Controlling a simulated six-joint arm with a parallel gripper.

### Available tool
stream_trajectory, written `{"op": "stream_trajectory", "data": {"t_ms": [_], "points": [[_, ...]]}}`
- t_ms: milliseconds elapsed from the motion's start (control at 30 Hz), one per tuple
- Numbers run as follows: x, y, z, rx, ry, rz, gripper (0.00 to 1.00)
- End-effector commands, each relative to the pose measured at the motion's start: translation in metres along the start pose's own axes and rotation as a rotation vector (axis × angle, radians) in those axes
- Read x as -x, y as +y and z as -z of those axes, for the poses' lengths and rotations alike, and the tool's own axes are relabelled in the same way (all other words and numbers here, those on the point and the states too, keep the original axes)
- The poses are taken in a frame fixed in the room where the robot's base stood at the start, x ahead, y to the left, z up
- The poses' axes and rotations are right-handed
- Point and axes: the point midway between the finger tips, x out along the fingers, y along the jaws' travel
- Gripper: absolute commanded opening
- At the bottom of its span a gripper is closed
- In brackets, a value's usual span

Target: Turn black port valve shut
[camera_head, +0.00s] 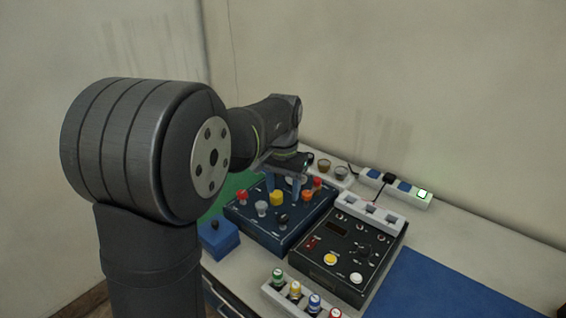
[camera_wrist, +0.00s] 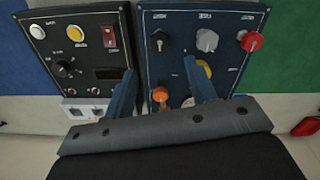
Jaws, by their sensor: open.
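The black port valve (camera_head: 283,219) is a small dark knob with a pale fitting, at the front corner of the blue valve panel (camera_head: 250,228). In the wrist view the black valve (camera_wrist: 159,37) stands at the top left of the panel (camera_wrist: 182,62), clear of my fingers. My gripper (camera_head: 283,187) is open above the panel, over its back half. In the wrist view my gripper (camera_wrist: 163,88) has its two blue fingers apart, with the orange knob (camera_wrist: 160,95) showing between them. Nothing is held. The black valve's exact handle angle is hard to tell.
A grey knob (camera_wrist: 207,40) and a red knob (camera_wrist: 250,41) share the black valve's row. A yellow knob (camera_head: 276,198) is partly hidden by a finger in the wrist view. A black control box (camera_head: 345,255) adjoins the panel. A blue box (camera_head: 217,238) stands left.

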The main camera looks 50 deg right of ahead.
Motion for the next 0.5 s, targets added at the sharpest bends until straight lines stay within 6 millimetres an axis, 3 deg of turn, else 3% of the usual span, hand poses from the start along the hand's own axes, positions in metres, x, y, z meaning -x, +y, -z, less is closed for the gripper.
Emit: {"op": "stream_trajectory", "data": {"t_ms": [200, 500], "points": [[0.051, 0.0, 0.001, 0.0, 0.004, 0.001, 0.52], [0.082, 0.0, 0.0, 0.0, -0.001, 0.0, 0.52]]}}
